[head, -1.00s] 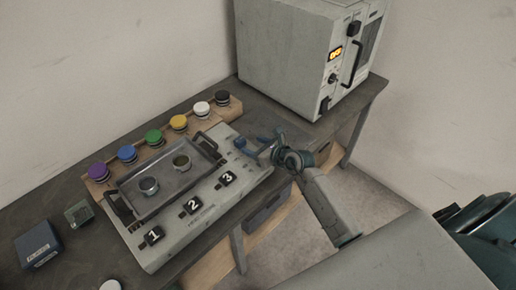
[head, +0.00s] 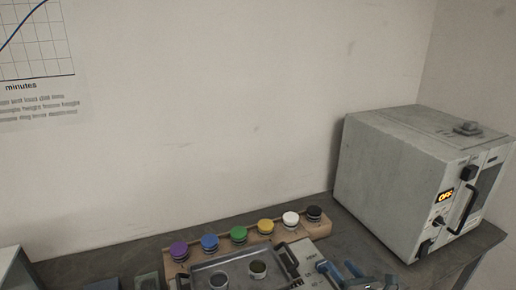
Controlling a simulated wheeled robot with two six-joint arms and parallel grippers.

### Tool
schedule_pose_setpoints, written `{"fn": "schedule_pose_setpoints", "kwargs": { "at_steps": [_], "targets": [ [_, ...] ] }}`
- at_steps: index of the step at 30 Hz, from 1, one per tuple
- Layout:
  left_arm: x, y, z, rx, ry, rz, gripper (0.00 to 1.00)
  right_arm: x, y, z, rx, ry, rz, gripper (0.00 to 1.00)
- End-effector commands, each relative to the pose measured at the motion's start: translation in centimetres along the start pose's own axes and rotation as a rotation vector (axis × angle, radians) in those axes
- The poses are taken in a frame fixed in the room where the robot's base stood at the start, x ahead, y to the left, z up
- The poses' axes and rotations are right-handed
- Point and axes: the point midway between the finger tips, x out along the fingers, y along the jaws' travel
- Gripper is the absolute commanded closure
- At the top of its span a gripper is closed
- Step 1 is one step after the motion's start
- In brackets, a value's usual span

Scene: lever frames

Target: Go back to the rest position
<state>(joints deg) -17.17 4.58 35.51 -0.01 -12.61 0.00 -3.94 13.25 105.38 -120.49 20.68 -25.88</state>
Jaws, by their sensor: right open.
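My right gripper (head: 341,276) shows at the bottom edge of the head view, with its blue fingers apart and empty. It is just right of the grey tray (head: 206,274) and over the right end of the control panel (head: 309,253). The rest of the right arm is cut off by the frame's lower edge. My left gripper is out of view.
A wooden rack (head: 171,269) holds several coloured-lid jars behind the tray, which carries two small round dishes. A grey oven (head: 385,185) with an OFF display stands on the bench at right. A wall chart (head: 38,45) hangs at upper left.

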Motion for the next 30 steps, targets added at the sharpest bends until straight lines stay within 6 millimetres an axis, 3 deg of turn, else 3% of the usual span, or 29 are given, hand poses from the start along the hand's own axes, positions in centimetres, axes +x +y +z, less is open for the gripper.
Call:
{"fn": "schedule_pose_setpoints", "kwargs": {
  "at_steps": [3,6,11,14,19,24,30],
  "targets": [
    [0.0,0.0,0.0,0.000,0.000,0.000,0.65,-2.9,0.9,4.2,0.311,-0.243,-0.017,0.44],
    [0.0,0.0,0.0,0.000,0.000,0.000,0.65,-6.0,0.1,6.7,0.596,-0.429,-0.065,0.44],
    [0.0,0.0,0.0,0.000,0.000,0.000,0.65,-11.5,-2.9,7.6,1.064,-0.670,-0.207,0.44],
    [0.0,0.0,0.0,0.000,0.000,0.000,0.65,-14.9,-4.7,6.0,1.356,-0.780,-0.341,0.44],
    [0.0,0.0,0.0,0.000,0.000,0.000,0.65,-20.3,-5.3,0.2,1.816,-0.878,-0.655,0.44],
    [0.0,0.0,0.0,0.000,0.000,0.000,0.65,-24.2,-3.0,-5.1,2.107,-0.866,-0.965,0.44],
    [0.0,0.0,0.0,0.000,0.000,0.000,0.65,-27.6,0.6,-8.9,2.285,-0.792,-1.253,0.44]
  ]
}}
